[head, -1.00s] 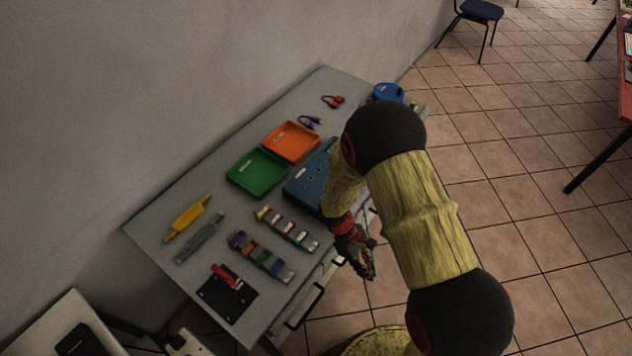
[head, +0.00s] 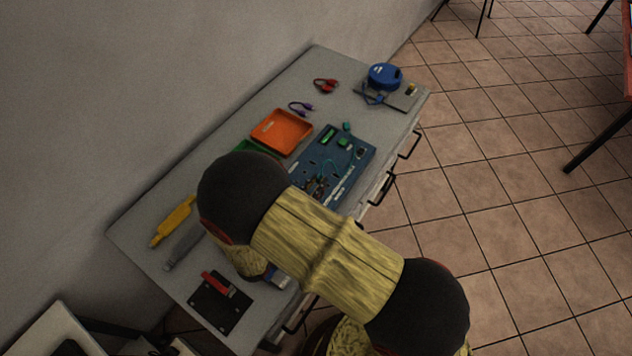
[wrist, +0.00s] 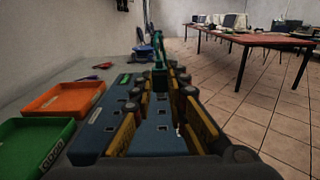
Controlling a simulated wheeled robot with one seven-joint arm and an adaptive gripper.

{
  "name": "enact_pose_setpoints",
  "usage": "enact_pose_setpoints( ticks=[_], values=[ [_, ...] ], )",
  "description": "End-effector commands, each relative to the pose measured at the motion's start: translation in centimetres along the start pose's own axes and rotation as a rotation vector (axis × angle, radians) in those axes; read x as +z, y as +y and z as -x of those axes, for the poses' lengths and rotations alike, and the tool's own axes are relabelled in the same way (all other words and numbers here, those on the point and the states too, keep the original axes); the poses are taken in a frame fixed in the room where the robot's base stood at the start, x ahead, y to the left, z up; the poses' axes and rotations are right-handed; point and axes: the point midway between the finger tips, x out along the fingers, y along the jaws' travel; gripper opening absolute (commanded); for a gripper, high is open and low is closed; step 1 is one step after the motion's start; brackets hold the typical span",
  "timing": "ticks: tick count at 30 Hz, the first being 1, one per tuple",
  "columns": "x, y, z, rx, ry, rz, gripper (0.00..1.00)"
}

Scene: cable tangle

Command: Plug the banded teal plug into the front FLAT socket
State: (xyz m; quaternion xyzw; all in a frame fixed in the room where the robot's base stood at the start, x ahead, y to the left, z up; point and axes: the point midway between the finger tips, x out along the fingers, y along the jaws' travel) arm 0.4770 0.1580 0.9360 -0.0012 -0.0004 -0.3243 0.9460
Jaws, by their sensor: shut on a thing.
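My gripper (head: 317,187) is over the near-left part of the blue socket board (head: 352,172). In the wrist view my gripper (wrist: 160,84) is shut on a teal plug (wrist: 158,72), held between the fingertips. Its bands are too small to make out. The blue board also shows below the fingers in the wrist view (wrist: 92,137), with dark square openings. The socket labels are too small to read, so I cannot tell which is FLAT.
Green pieces (head: 328,134) sit at the board's far end. An orange tray (head: 282,131) and a partly hidden green tray (wrist: 36,143) lie left of the board. A blue round container (head: 384,76) stands at the far end. My arm hides the table's middle.

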Motion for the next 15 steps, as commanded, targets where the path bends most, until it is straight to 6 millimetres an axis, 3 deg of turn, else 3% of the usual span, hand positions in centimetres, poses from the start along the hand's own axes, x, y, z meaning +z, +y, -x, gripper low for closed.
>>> enact_pose_setpoints(
  ticks=[15],
  values=[
    [-2.5, 0.0, 0.0, -0.002, 0.001, 0.0, 0.0]
  ],
)
